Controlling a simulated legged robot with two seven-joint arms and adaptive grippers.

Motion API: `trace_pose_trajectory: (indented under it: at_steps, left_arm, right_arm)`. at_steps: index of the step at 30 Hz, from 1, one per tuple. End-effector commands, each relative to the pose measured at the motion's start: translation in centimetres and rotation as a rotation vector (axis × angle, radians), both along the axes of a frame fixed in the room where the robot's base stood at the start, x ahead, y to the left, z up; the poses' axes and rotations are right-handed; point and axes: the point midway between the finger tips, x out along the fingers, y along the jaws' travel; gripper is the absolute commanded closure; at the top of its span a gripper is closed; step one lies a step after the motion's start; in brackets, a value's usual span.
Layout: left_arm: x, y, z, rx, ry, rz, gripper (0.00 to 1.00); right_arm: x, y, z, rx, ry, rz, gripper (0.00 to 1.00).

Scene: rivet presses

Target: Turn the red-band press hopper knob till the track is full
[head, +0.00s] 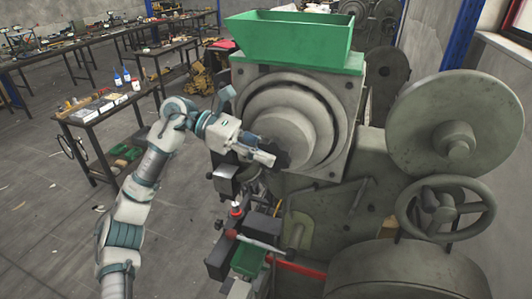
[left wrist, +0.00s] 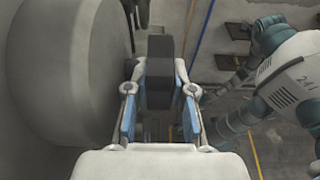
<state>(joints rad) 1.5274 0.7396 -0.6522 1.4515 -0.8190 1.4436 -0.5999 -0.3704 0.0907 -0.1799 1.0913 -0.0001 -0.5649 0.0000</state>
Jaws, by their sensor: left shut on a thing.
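The press stands in the middle and right of the head view, with a green hopper (head: 295,38) on top and a red band (head: 297,267) low on its body. My left gripper (head: 268,158) is in front of the round grey drum (head: 300,118) under the hopper. It is shut on a dark knob (head: 283,155), mostly hidden by the gripper in the head view. In the left wrist view the knob (left wrist: 159,75) is a dark block between the two blue-padded fingers. I cannot make out the track or how full it is. My right gripper is not in view.
A large flywheel (head: 455,125) and a spoked handwheel (head: 446,207) stand at the right. Below the gripper are a red-handled lever (head: 240,238) and a small green tray (head: 248,260). A bench with bottles (head: 117,79) stands at the left, with open floor before it.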

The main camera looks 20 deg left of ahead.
Motion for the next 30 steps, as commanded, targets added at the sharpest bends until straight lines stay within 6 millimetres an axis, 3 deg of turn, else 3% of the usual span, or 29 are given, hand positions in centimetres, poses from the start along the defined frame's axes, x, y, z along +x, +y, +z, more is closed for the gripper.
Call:
trace_pose_trajectory:
  at_steps: [5,6,7,23,26,30]
  left_arm:
    - [0.1,0.0,-0.5,0.01,0.006,0.0,1.0]
    - [0.1,0.0,-0.5,0.01,0.006,0.0,0.74]
    - [0.1,0.0,-0.5,0.01,0.006,0.0,0.67]
    - [-0.1,0.1,0.0,0.003,0.0,0.001,0.66]
    - [-0.1,0.9,0.3,0.003,-0.001,0.002,0.66]
    - [0.0,3.6,1.1,0.0,0.0,0.004,0.66]
  right_arm:
    - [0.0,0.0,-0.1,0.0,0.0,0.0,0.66]
    - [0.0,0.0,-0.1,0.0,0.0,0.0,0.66]
    - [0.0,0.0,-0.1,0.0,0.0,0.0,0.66]
    - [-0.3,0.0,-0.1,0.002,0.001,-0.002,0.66]
    - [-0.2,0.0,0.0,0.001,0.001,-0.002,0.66]
    - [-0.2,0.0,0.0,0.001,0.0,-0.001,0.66]
